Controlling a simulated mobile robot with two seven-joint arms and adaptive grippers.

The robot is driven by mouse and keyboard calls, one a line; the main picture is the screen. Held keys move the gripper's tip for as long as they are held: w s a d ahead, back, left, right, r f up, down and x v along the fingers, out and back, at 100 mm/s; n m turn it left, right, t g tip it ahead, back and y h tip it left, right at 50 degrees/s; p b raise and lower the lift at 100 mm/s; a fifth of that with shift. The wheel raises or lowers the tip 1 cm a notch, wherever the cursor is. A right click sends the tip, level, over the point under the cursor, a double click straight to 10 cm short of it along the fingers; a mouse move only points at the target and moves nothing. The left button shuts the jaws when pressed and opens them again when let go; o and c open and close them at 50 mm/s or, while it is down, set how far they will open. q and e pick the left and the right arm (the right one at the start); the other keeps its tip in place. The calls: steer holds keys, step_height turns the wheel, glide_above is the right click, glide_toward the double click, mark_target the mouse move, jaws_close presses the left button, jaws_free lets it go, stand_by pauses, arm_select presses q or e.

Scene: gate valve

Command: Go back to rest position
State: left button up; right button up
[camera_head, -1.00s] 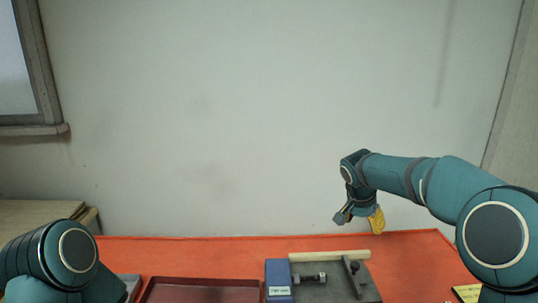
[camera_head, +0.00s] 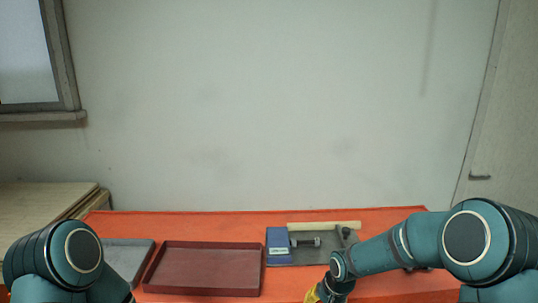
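My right arm reaches in from the right and bends down toward the front of the orange table (camera_head: 215,228). My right gripper (camera_head: 322,294) is at the bottom edge of the head view, partly cut off, and a yellow part shows on it. I cannot tell whether its fingers are open or shut, or whether they hold anything. Of my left arm, only a rounded teal joint and the links below it show at lower left. My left gripper is out of view.
A dark red tray (camera_head: 205,247) lies left of centre, with a grey tray (camera_head: 126,258) beside it. A blue block (camera_head: 278,245), a bolt-like part (camera_head: 305,242) and a pale wooden bar (camera_head: 322,225) lie behind my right gripper. Wooden boards (camera_head: 45,203) stand at the left.

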steer(key=s+a+f+n+y+b, duration=0.1)
steer(key=s+a+f+b, duration=0.1)
steer(key=s+f, duration=0.7)
steer(key=s+a+f+y+b, duration=0.1)
steer(key=s+a+f+b, duration=0.1)
steer(key=s+f, duration=0.7)
steer(key=s+b, duration=0.1)
steer(key=s, duration=0.3)
steer(key=shift+s+a+f+n, duration=0.15)
steer(key=shift+a+f+n, duration=0.25)
steer(key=shift+d, duration=0.1)
